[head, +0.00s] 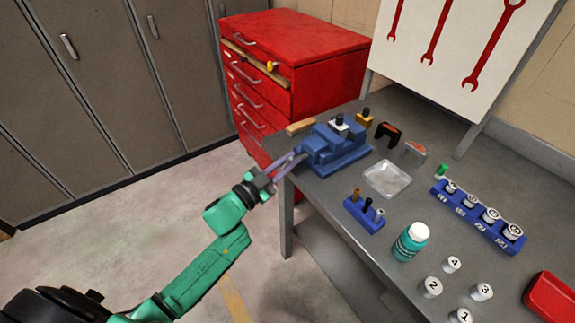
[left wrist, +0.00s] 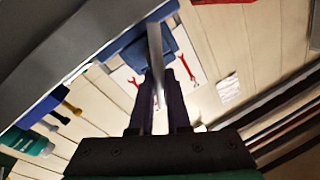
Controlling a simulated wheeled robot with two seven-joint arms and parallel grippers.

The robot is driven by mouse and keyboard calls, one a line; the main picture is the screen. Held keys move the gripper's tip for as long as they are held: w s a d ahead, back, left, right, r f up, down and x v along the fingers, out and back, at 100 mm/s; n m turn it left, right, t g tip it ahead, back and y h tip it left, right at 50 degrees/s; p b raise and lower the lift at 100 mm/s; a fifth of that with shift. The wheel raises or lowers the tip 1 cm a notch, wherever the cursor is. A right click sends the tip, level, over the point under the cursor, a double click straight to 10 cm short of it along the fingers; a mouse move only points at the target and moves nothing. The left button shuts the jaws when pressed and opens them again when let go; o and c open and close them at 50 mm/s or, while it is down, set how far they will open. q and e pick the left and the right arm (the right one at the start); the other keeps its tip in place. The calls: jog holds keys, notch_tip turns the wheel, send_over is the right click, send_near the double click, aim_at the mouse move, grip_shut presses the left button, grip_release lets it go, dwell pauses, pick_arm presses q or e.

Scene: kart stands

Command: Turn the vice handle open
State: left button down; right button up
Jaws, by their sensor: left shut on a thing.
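The blue vice (head: 335,158) stands on the near left corner of the grey workbench. It also shows in the left wrist view (left wrist: 150,62). Its handle, a slim grey bar (left wrist: 155,50), runs down between the fingers in the left wrist view. My left gripper (head: 291,163) reaches in from the left at the vice's near left side, beyond the bench edge. Its purple fingers (left wrist: 164,85) are shut on the handle bar. In the head view the fingers hide most of the handle. My right gripper is in neither view.
On the workbench (head: 335,200) are a clear tray (head: 387,179), a small blue tool rack (head: 364,213), a teal bottle (head: 410,243), a blue socket holder (head: 477,219) and several numbered white pieces. A red drawer cabinet (head: 300,50) stands behind the vice. Floor left of the bench is free.

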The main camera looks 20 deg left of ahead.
pick_arm(q)
jog(key=shift+s+d+f+m+g+h+b, duration=0.25)
jog(key=shift+m+h+b, duration=0.35)
jog(key=shift+m+b, duration=1.55)
jog(key=shift+f+m+g+h+b, duration=0.2)
jog(key=shift+f+m+h+b, duration=0.3)
jog(key=shift+m+b, duration=1.65)
jog(key=shift+s+d+f+m+g+h+b, duration=0.2)
jog(key=shift+m+h+b, duration=0.7)
jog(key=shift+m, duration=2.3)
jog(key=shift+w, duration=0.1)
jog(key=c, duration=0.9)
grip_release()
jog(key=shift+a, duration=0.1)
